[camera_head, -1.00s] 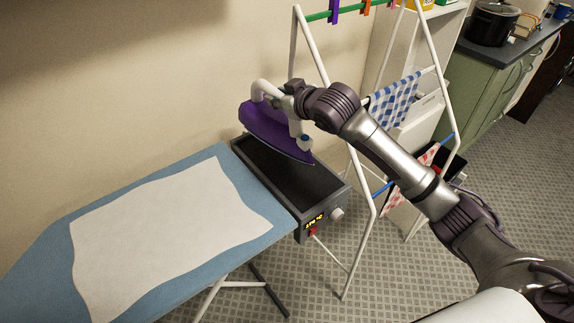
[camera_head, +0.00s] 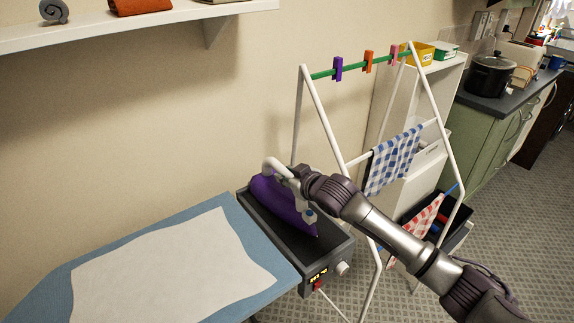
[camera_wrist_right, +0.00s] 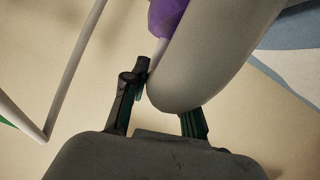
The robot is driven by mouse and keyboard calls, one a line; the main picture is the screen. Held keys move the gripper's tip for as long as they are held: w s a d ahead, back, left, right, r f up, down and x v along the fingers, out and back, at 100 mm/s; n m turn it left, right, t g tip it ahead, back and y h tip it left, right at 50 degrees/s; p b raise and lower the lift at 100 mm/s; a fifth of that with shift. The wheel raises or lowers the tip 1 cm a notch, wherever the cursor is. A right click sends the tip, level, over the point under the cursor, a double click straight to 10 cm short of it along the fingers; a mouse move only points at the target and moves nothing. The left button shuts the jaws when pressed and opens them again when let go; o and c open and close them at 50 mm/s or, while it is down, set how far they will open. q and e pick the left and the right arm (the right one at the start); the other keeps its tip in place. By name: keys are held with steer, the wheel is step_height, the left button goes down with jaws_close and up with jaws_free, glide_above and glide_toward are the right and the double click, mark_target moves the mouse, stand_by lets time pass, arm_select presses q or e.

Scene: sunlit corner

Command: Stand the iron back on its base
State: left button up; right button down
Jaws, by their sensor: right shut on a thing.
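The purple iron (camera_head: 282,205) with its pale grey handle is at the dark base (camera_head: 342,250), beyond the right end of the ironing board. Its pointed tip faces the base's front, and its lower part overlaps the tray. I cannot tell whether it touches the tray. My right gripper (camera_head: 290,174) is shut on the iron's handle. In the right wrist view the handle (camera_wrist_right: 205,65) lies between the fingers and purple shows at the top. The far side of the iron is hidden. My left gripper is not in view.
The blue ironing board (camera_head: 215,203) with a white cloth (camera_head: 170,265) is left of the base. A white drying rack (camera_head: 322,105) stands close behind my right arm, with a blue checked cloth (camera_head: 393,160) on it. A wall shelf (camera_head: 130,27) is at upper left.

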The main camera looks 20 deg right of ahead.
steer(key=shift+w+r, duration=0.1)
steer(key=shift+r, duration=0.1)
steer(key=c, duration=1.2)
jaws_free()
steer(key=shift+f, duration=0.3)
steer(key=o, duration=0.3)
steer(key=shift+s, duration=0.2)
steer(key=b+v, duration=0.1)
steer(key=v, duration=1.1)
steer(key=shift+w+r, duration=0.1)
steer(key=shift+r, duration=0.05)
